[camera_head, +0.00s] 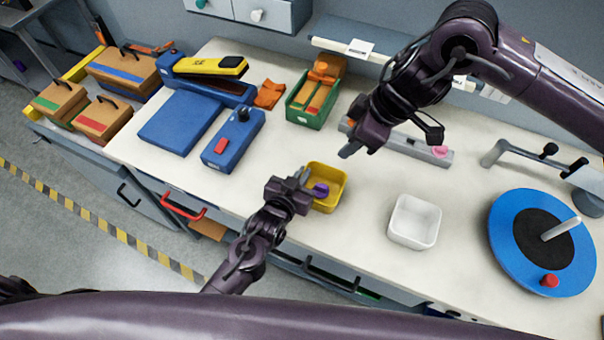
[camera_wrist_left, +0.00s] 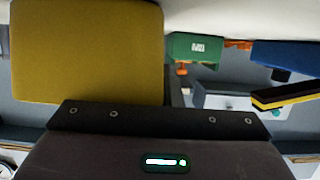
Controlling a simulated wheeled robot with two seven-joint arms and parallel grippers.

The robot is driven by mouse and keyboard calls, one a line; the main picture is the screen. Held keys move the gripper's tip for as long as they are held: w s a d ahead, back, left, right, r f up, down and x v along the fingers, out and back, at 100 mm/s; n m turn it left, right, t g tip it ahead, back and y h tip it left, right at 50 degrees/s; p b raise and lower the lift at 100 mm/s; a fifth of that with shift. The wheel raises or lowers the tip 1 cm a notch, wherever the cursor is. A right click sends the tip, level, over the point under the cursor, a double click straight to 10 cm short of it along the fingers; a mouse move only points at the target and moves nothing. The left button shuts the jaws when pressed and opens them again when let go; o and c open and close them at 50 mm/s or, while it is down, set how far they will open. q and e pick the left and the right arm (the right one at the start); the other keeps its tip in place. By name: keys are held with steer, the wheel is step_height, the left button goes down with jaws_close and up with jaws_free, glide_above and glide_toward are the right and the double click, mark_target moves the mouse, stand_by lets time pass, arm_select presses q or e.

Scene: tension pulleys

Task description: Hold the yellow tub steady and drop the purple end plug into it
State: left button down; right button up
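The yellow tub (camera_head: 338,178) stands open on the bench near its front edge. My left gripper (camera_head: 303,180) is at the tub's left side and appears shut on its wall. In the left wrist view the tub (camera_wrist_left: 85,50) fills the upper left, right against the gripper; its fingers are mostly hidden there. The purple end plug (camera_head: 321,190) shows inside the tub, near its left wall. My right gripper (camera_head: 352,146) is above and behind the tub, apart from it, with no object visible in it. Its finger gap is not clear.
A white tub (camera_head: 414,222) stands to the right. A blue turntable (camera_head: 500,235) with a red knob is further right. Behind are a grey rail with a pink piece (camera_head: 440,152) and a green box (camera_head: 307,118). Blue equipment (camera_head: 233,138) stands to the left.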

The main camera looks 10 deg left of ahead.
arm_select(q)
steer(key=shift+f, duration=0.15)
steer(key=c, duration=1.5)
jaws_free()
steer(key=shift+c, duration=0.2)
